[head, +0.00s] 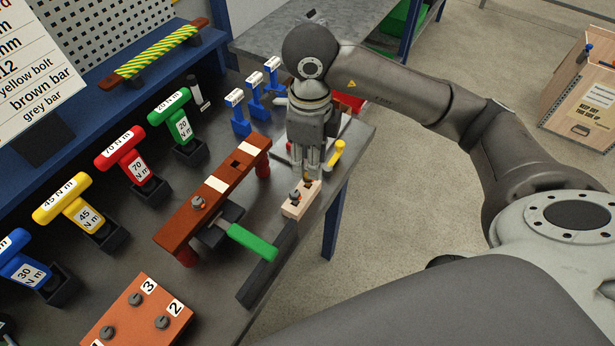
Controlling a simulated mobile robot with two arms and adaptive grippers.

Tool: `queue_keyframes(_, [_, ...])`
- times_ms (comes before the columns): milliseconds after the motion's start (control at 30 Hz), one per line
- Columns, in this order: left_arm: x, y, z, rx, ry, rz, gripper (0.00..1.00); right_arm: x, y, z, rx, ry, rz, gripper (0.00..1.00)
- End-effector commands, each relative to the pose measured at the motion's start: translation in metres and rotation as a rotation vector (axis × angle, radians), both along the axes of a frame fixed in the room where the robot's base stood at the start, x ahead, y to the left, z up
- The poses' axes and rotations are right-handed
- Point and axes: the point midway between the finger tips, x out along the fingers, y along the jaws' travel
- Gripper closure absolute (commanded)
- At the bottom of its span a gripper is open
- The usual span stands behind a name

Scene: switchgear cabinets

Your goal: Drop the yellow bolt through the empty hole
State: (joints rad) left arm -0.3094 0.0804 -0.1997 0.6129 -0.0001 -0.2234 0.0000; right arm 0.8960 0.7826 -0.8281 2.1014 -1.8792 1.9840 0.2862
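A brown bar (180,228) stands raised on the bench, with two white patches. A dark square hole (235,163) between the patches looks empty, and a grey bolt (199,202) sits nearer its left end. My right gripper (312,174) points down over a small pale block (299,207). A small yellowish-brown bolt head (307,179) shows at the fingertips, at the block's far end; another bolt (294,196) stands nearer. Whether the fingers touch or grip the bolt is unclear. My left gripper is not in view.
A green handle (253,242) sticks out below the bar beside a dark rail (268,267). A yellow-headed rod (336,153) lies right of my gripper. Red (126,156), green and yellow torque tools stand behind. An orange numbered block (140,312) is at front left.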

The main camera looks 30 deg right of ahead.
Motion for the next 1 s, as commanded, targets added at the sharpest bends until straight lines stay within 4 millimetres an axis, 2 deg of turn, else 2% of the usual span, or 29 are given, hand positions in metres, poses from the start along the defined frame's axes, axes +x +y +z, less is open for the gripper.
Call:
queue_keyframes(67, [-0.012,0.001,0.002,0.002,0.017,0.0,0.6,0.0,0.0,-0.008,0.0,0.001,0.0,0.7])
queue_keyframes(167, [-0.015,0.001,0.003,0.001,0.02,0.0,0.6,0.0,0.0,-0.014,-0.001,-0.001,0.001,0.7])
queue_keyframes(333, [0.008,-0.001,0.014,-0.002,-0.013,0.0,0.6,0.0,0.0,-0.027,0.001,0.004,0.0,0.7])
queue_keyframes(500, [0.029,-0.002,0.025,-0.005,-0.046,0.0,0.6,0.001,0.0,-0.052,0.0,0.003,0.0,0.7])
queue_keyframes(667, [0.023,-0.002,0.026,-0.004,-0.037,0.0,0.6,0.002,0.0,-0.065,0.001,-0.001,0.001,0.7])
queue_keyframes(867, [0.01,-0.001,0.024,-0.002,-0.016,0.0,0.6,0.002,0.0,-0.066,0.001,-0.002,0.002,0.7])
queue_keyframes(1000, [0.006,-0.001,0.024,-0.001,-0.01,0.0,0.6,0.002,0.0,-0.066,0.001,-0.002,0.002,0.87])
